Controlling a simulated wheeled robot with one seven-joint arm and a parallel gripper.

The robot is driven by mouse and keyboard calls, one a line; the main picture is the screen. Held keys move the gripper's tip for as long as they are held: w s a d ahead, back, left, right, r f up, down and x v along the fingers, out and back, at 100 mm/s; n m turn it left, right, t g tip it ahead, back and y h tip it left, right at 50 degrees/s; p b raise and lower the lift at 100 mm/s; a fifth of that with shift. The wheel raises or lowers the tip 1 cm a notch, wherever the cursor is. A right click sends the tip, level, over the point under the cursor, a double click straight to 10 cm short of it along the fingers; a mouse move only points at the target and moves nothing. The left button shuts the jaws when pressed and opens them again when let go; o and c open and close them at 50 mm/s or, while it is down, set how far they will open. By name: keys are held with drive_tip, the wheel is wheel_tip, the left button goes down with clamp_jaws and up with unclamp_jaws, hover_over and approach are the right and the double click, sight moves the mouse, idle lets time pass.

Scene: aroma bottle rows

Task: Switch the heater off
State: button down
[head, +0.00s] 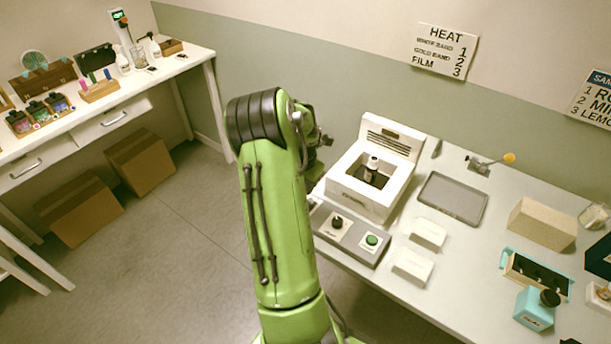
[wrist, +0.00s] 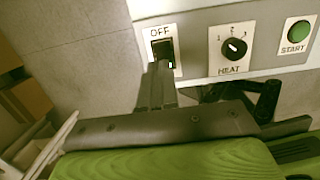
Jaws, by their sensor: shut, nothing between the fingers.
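The white heater (head: 357,195) stands on the right-hand table with a small dark bottle (head: 371,169) in its well. Its grey control panel (head: 358,249) lies in front, with a black dial and a green button; the panel's left end is behind my arm. In the wrist view, the black rocker switch (wrist: 162,48) sits on a white plate under the word OFF, with a small green spot at its lower right. My gripper (wrist: 159,70) is shut and empty, its tips at the switch's lower edge. I cannot tell whether they touch it. The head view hides the gripper.
Right of the switch are the HEAT dial (wrist: 234,47) and the green START button (wrist: 298,34). A grey tray (head: 453,198), white blocks (head: 428,233) and a teal bottle (head: 534,309) stand further right. Another table (head: 180,66) is at the left.

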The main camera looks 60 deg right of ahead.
sight(309, 201)
drive_tip(key=f, duration=0.4)
drive_tip(key=shift+s+d+f, duration=0.1)
drive_tip(key=shift+d+f, duration=0.25)
drive_tip(key=shift+f, duration=0.05)
